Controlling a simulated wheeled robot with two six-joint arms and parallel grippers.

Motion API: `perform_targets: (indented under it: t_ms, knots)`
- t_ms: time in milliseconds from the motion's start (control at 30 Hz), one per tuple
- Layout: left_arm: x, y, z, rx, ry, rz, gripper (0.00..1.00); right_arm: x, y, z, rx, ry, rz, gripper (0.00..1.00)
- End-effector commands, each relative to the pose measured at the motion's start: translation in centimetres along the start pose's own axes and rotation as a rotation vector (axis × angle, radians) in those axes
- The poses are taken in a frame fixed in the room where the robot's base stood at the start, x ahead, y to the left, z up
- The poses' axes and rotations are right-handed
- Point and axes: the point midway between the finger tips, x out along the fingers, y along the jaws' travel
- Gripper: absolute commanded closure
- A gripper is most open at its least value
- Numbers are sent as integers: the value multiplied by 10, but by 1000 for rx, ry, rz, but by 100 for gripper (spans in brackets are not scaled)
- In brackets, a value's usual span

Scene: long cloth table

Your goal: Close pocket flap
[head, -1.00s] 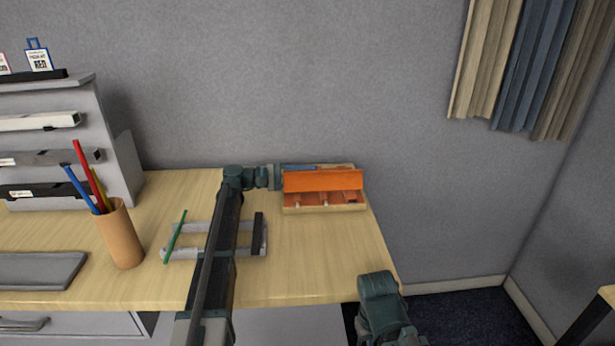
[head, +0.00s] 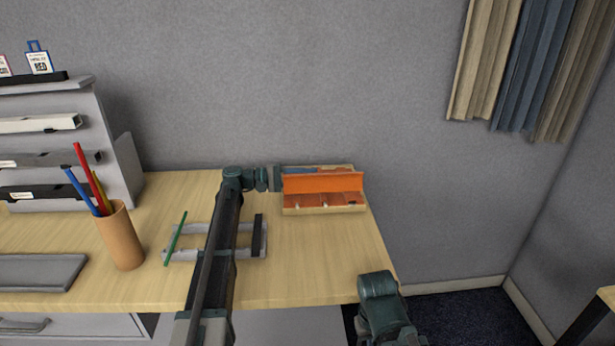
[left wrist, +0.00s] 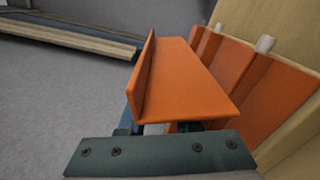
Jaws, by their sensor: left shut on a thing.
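The orange flap (head: 322,184) spans a shallow wooden-edged box (head: 300,210) at the back right of the desk. Orange pockets (head: 310,199) show below it in the head view. My left gripper (head: 276,178) is at the flap's left end, shut on it. In the left wrist view the flap (left wrist: 185,85) runs away from the dark finger plate (left wrist: 160,155), with a raised lip along its left side; the pockets (left wrist: 245,75) lie to its right. The far finger is mostly hidden. My right gripper's fingers are not in view; only part of that arm shows.
A grey frame (head: 185,255) with a green pencil (head: 175,238) lies near my left arm. A pen cup (head: 122,240) and a grey shelf unit (head: 95,145) stand further left. The desk front of the box is clear.

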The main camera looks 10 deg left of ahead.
Motion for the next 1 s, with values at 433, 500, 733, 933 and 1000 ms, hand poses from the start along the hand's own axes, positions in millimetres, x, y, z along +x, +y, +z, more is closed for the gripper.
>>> perform_targets:
  t_ms: [433,500,733,933,1000]
  knots:
    - [0,2,17,311,0,-3,100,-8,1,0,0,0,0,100]
    - [0,2,19,345,0,-3,100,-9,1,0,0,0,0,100]
    - [0,2,22,421,-1,-4,100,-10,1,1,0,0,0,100]
    - [-1,2,23,443,-1,-4,100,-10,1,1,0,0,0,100]
    - [-1,1,23,445,-1,-4,100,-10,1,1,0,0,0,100]
